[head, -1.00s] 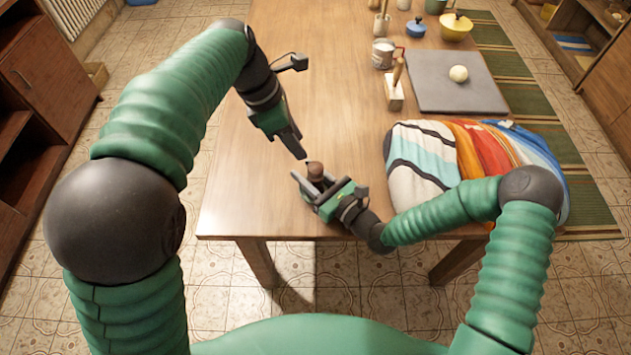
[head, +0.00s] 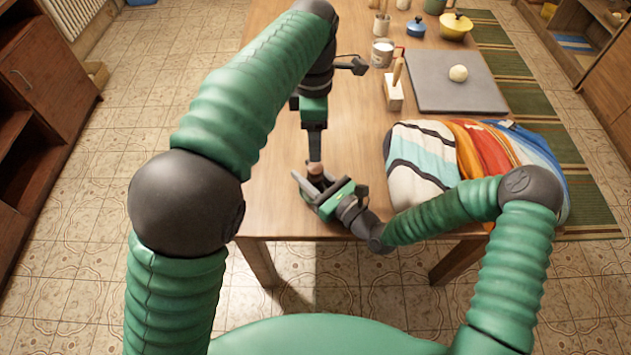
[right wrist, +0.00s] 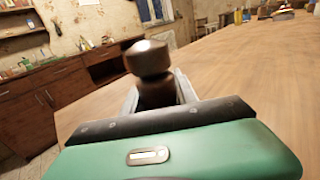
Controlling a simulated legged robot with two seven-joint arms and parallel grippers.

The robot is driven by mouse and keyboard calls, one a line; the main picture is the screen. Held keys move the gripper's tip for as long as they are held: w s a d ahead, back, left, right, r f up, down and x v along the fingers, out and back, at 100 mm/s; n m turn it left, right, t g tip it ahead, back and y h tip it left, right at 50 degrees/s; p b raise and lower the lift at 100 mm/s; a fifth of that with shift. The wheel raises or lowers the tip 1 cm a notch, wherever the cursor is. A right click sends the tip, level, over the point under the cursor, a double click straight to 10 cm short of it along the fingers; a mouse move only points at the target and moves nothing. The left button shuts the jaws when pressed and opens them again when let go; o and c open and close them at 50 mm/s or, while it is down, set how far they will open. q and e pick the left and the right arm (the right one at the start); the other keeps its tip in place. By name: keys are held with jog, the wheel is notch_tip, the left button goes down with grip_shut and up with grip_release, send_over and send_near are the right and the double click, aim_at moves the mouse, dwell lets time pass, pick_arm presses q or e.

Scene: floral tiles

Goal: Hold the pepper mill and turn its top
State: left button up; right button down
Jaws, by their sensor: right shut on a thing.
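The pepper mill (head: 315,169) is a small dark brown turned piece near the front edge of the table. It stands upright between the fingers of my right gripper (head: 319,184), which is shut on it. In the right wrist view, the mill's rounded top (right wrist: 148,57) rises above the fingers, with a narrow neck below it; its lower part is hidden. My left gripper (head: 314,150) points down just above the mill in the head view. Its fingers overlap edge-on, so their opening does not show. It does not appear in the right wrist view, where the mill's top looks uncovered.
A striped cloth bundle (head: 425,165) lies right of my right gripper. The table (head: 270,205) is bare left of the mill.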

aim_at(315, 165)
pick_arm(q)
jog(key=shift+d+f, duration=0.2)
notch_tip(315, 165, down, 10)
jog(key=shift+a+r, duration=0.15)
jog(key=shift+r, duration=0.1)
